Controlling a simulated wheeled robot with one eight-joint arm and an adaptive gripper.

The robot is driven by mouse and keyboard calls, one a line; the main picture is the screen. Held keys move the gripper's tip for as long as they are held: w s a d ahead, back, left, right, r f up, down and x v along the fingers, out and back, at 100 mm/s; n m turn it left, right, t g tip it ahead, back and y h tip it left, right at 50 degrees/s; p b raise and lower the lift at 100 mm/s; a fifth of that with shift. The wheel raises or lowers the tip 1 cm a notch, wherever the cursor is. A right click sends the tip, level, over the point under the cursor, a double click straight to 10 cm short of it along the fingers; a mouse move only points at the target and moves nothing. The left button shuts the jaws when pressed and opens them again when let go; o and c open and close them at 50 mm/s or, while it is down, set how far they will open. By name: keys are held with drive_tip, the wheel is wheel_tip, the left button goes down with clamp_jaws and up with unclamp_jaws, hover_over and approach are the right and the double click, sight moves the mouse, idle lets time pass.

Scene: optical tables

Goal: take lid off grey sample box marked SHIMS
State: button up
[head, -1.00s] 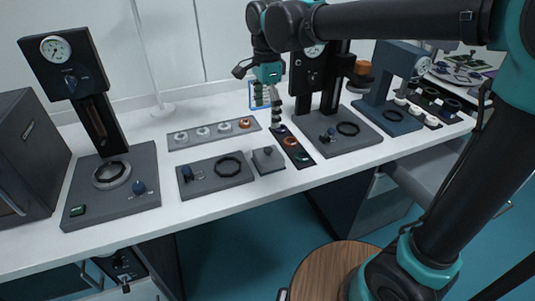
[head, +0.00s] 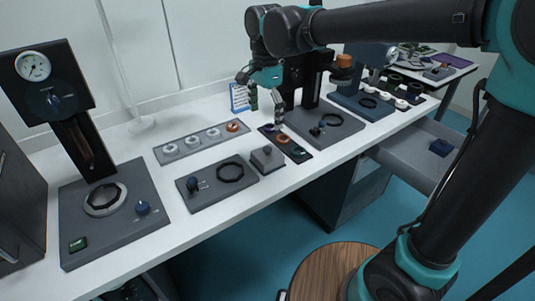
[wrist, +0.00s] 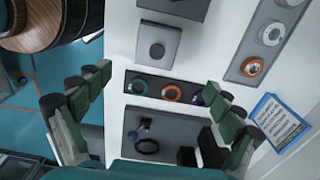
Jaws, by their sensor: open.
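A small grey box with a dark knob on top (head: 267,158) stands near the table's front edge, right of a grey plate. It looks closed. It also shows in the wrist view (wrist: 157,46), near the top. No marking is readable, so I cannot tell whether it says SHIMS. My gripper (head: 266,104) is open and empty, above the table behind the box, near a dark tray of rings. In the wrist view my gripper (wrist: 158,88) has its fingers spread wide to either side of that tray, with the box beyond, apart from them.
The dark ring tray (head: 300,157) lies right of the box. A grey plate with a black ring (head: 215,186) lies left of it. A long ring tray (head: 165,160) and a blue-edged card (head: 239,97) are behind. A gauge stand (head: 104,200) is left. An open drawer (head: 400,150) juts out right.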

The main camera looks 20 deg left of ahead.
hover_over(266, 149)
drive_tip(key=f, duration=0.5)
drive_tip(key=shift+w+a+f, duration=0.15)
drive_tip(key=shift+w+f, duration=0.15)
drive_tip(key=shift+s+f, duration=0.15)
drive_tip(key=shift+f, duration=1.3)
drive_tip(key=shift+s+f, duration=0.15)
drive_tip(key=shift+f, duration=1.3)
clamp_jaws()
